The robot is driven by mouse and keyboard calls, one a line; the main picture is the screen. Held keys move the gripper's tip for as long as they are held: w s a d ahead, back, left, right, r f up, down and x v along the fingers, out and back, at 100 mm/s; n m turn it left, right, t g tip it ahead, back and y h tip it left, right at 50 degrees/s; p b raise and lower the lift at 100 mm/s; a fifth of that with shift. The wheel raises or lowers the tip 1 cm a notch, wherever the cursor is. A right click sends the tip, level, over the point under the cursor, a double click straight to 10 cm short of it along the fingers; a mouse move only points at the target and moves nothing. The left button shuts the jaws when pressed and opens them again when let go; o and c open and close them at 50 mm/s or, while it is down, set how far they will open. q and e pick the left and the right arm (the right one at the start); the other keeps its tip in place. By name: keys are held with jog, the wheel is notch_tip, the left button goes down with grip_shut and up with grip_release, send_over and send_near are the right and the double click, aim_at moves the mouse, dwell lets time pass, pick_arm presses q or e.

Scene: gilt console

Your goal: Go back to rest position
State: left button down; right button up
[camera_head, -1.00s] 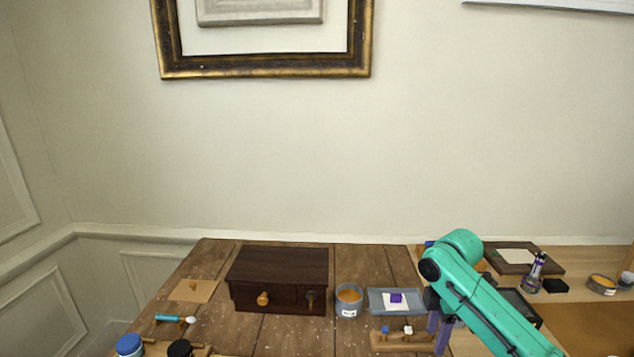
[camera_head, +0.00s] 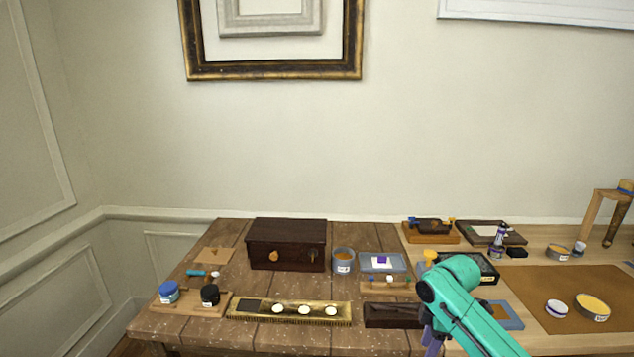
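My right arm, teal, comes in from the lower right in the head view and reaches over the front right of the brown plank table (camera_head: 190,331). Its purple-grey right gripper (camera_head: 432,343) points down near the table's front edge, beside a dark brown block (camera_head: 393,315). The fingertips are mostly hidden by the arm and the frame's bottom edge, so I cannot tell whether they are open or shut. My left gripper and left arm are not in view.
A dark wooden drawer box (camera_head: 287,245) stands at the back. A gilt strip with white discs (camera_head: 289,310) lies at the front. Blue and black jars (camera_head: 169,292) stand at left. A grey pot (camera_head: 343,262) and blue tray (camera_head: 382,263) sit right of the box. A brown mat (camera_head: 573,297) lies at right.

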jog(key=s+d+f+m, duration=0.1)
jog(key=s+f+m, duration=0.2)
jog(key=f, duration=0.7)
jog(key=s+d+f+m+t, duration=0.1)
jog(key=s+f+m, duration=0.25)
jog(key=f, duration=0.65)
jog(key=s+d+f+m, duration=0.15)
jog(key=s+f, duration=0.25)
jog(key=f, duration=0.6)
jog(key=s+a+f+m, duration=0.1)
jog(key=s+f, duration=0.3)
jog(key=s, duration=0.6)
jog(key=s+f+m, duration=0.2)
jog(key=s+f, duration=0.3)
jog(key=s, duration=0.6)
jog(key=s+a+f+m, duration=0.1)
jog(key=s+f, duration=0.4)
jog(key=s, duration=0.5)
jog(key=shift+s+a+f+m+g+h, duration=0.2)
jog(key=shift+s+a+m+g+h, duration=0.1)
jog(key=shift+s+m+h, duration=0.1)
